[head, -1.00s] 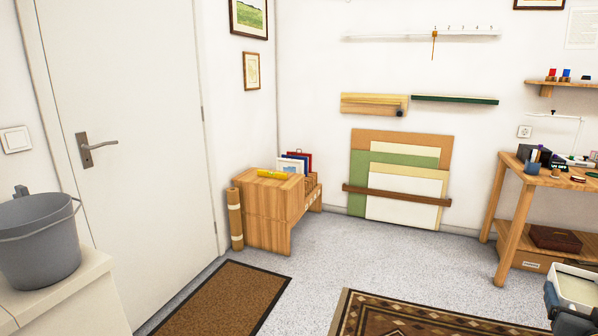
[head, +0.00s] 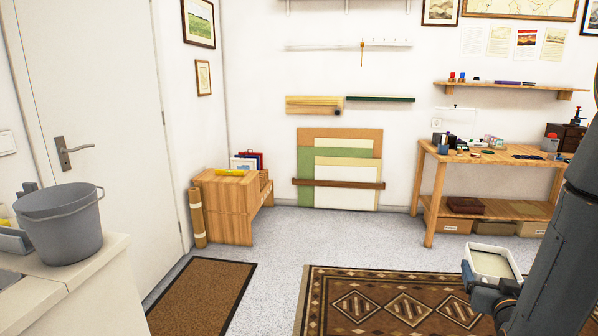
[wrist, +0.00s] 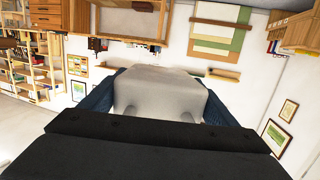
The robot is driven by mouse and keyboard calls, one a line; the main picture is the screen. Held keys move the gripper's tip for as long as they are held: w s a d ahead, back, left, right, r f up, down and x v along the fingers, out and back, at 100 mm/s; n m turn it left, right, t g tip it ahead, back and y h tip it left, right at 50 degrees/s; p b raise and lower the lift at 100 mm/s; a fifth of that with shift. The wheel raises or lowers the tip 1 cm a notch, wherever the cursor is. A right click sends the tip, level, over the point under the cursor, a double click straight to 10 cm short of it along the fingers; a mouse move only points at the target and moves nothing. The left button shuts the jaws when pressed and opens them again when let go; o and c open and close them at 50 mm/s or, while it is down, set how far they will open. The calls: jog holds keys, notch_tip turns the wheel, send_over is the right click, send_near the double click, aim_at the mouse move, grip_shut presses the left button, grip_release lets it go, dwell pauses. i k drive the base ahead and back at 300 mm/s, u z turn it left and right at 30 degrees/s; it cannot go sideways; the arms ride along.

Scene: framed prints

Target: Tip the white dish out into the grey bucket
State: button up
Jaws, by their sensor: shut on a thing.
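The grey bucket (head: 60,226) with a wire handle stands upright on a pale counter at the left of the head view. The white dish (head: 492,262) is at the lower right, a square dish with something pale beige in it. My gripper (head: 490,288) is shut on its near side and holds it up above the floor, roughly level. The dish (wrist: 160,92) fills the middle of the wrist view, between my two fingers. My gripper and the bucket are far apart. The bucket's inside is mostly hidden.
The counter (head: 85,272) also carries a grey item beside the bucket. A wooden rack (head: 232,205) and a rolled mat (head: 198,218) stand by the door. A workbench (head: 490,158) with small objects is at the right. The rugged floor between counter and dish is clear.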

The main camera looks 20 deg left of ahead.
aim_at(62, 222)
jog(key=k, duration=1.4)
jog(key=u, duration=1.6)
jog(key=i, duration=0.85)
